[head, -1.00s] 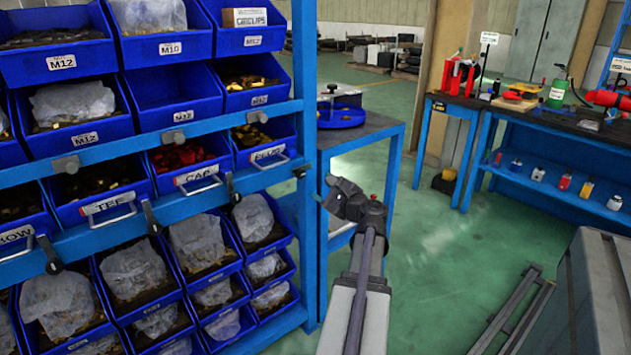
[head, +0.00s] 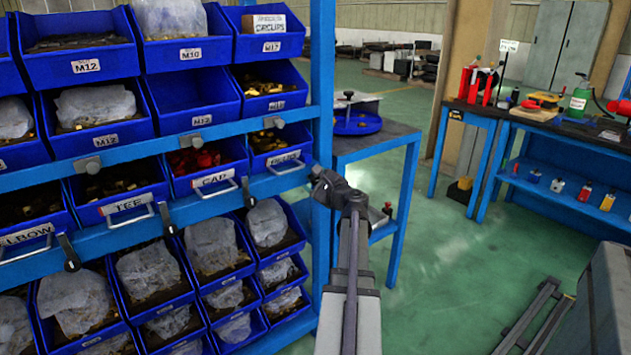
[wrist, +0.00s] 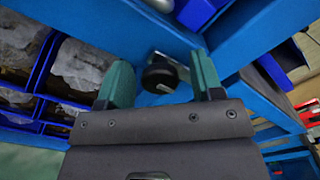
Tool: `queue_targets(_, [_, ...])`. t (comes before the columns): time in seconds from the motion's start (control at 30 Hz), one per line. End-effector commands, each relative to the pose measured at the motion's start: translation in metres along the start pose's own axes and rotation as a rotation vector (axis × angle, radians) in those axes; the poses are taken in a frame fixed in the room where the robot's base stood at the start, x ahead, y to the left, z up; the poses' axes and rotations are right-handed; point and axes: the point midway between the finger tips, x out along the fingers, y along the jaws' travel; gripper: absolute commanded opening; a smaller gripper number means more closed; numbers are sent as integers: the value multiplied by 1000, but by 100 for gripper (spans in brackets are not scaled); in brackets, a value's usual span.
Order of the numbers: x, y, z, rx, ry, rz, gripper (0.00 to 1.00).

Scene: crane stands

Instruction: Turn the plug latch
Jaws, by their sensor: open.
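The PLUG bin (head: 279,144) is a blue bin with a white label and a bar handle, at the right end of its row on the blue rack. In the wrist view, the latch (wrist: 160,77) shows as a round black knob with a pale metal piece beside it, on the blue rail. My gripper (wrist: 161,84) is open, with one green finger on each side of the knob. I cannot tell whether either finger touches it. In the head view my gripper (head: 322,184) is at the rack's right upright, and it mostly hides the latch.
The CAP bin (head: 208,168) and TEE bin (head: 119,190) sit to the left, with black latches hanging from the rail (head: 180,212). The rack's upright (head: 322,100) is close to my gripper. A blue table (head: 375,140) stands behind.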

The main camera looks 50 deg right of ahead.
Motion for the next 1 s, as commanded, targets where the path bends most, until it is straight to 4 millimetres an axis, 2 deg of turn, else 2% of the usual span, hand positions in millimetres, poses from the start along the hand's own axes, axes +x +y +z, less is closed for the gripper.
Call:
queue_targets(0.07, [0,0,0,0,0,0,55])
queue_targets(0.5, [0,0,0,0,0,0,13])
queue_targets(0.77, [0,0,0,-18,0,1,11])
queue_targets(1.0, [0,0,0,-111,0,1,11])
